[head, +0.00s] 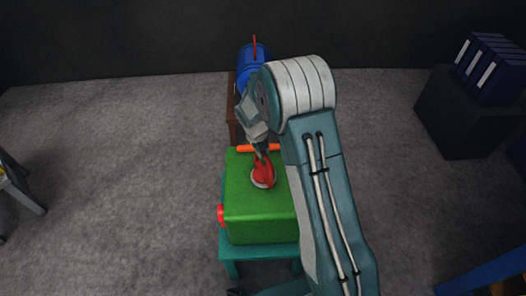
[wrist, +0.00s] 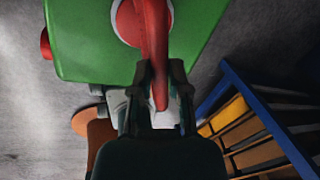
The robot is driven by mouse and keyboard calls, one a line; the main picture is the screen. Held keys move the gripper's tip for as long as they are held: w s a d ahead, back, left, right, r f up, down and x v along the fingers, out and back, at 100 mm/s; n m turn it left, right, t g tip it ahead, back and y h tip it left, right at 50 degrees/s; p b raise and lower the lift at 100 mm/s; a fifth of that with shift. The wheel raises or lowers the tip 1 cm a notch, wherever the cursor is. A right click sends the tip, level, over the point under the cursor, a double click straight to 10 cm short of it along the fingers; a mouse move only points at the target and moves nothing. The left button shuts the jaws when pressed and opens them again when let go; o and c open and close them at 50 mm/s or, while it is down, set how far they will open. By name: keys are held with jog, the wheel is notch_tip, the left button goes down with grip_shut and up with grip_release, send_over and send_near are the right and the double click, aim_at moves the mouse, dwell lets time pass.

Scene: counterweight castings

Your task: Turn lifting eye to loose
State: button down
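The lifting eye (head: 263,172) is a red upright piece on a round pale disc on top of a green casting (head: 250,214). In the wrist view the red lifting eye (wrist: 155,40) runs down from the disc on the green casting (wrist: 80,40) to between my fingers. My gripper (wrist: 160,72) has one dark finger on each side of the red piece, and both appear to touch it. In the head view my gripper (head: 262,155) reaches the eye from above, and my arm hides the casting's right side.
The casting sits on a teal stand (head: 232,250), with a red knob (head: 221,215) on its left side and an orange bar (head: 258,148) at its back. Behind is a blue object (head: 247,62) on a brown stand. A dark cabinet (head: 465,115) holds binders at right.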

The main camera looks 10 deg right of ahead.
jog(key=c, duration=0.6)
grip_release()
jog(key=shift+w+a+f, duration=0.1)
jog(key=shift+a, duration=0.15)
jog(key=c, duration=0.7)
jog(key=shift+s+r+m, duration=0.2)
jog(key=shift+r+m, duration=0.1)
grip_shut()
jog(key=s+a+r+m, duration=0.4)
jog(key=s+a+m, duration=0.45)
jog(key=m, duration=0.65)
jog(key=shift+t, duration=0.3)
jog(key=x, duration=0.3)
jog(key=d+x, duration=0.1)
jog(key=x, duration=0.3)
jog(key=s+d+x, duration=0.1)
jog(key=x, duration=0.2)
jog(key=shift+d+f, duration=0.15)
jog(key=shift+f, duration=0.05)
jog(key=shift+w+d, duration=0.25)
jog(key=shift+d, duration=0.35)
jog(key=shift+w+d, duration=0.25)
jog(key=shift+d, duration=0.3)
jog(key=shift+w+d, duration=0.3)
jog(key=shift+d, duration=0.35)
